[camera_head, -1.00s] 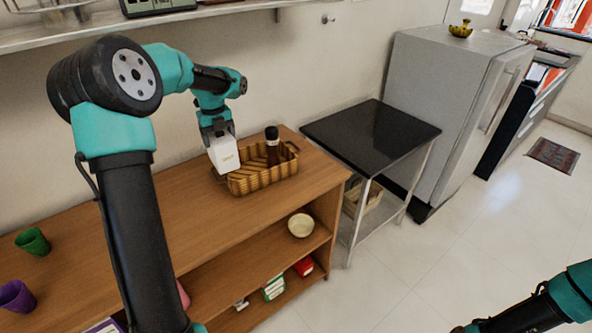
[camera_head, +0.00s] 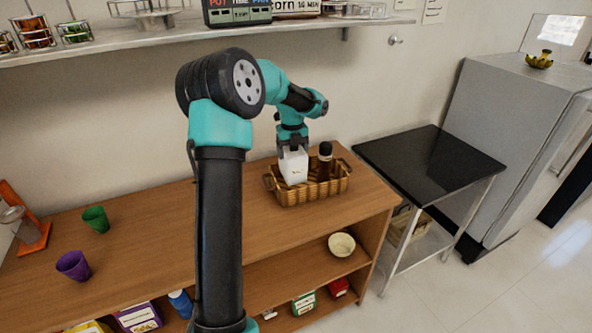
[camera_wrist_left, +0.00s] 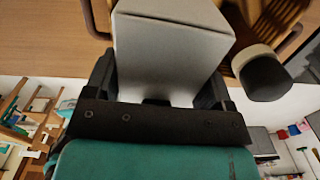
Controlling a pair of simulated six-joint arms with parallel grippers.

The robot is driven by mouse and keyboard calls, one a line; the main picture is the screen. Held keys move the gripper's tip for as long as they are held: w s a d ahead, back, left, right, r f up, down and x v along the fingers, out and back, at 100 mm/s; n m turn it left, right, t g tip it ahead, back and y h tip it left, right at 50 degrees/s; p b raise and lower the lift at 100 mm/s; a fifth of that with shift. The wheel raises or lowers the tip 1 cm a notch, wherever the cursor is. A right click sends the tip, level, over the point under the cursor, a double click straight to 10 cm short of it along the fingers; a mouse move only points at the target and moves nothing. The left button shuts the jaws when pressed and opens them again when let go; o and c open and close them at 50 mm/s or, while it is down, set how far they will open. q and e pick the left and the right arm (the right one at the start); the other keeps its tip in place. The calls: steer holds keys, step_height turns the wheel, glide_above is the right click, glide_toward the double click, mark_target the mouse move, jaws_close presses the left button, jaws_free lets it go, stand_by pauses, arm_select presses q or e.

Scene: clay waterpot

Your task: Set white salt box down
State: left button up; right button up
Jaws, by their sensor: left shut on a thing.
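The white salt box (camera_head: 293,166) is upright at the left part of a woven basket (camera_head: 290,196) on the wooden counter. Its lower part is hidden by the basket's front wall, so I cannot tell whether it touches the basket floor. My left gripper (camera_head: 292,148) is above the box and shut on its top. In the left wrist view the box (camera_wrist_left: 172,45) sits between the fingers of my left gripper (camera_wrist_left: 160,90). My right gripper is not in view.
A dark bottle with a black cap (camera_head: 325,160) stands in the basket, right of the box. Green (camera_head: 96,219) and purple (camera_head: 73,265) cups stand at the counter's left. A black-topped table (camera_head: 430,165) is to the right. A shelf (camera_head: 190,30) runs above.

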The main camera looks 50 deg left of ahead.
arm_select(q)
steer(key=shift+f, duration=0.6)
steer(key=shift+f, duration=2.5)
steer(key=shift+f, duration=0.1)
steer(key=o, duration=1.4)
step_height(320, 180, up, 12)
steer(key=shift+r, duration=0.1)
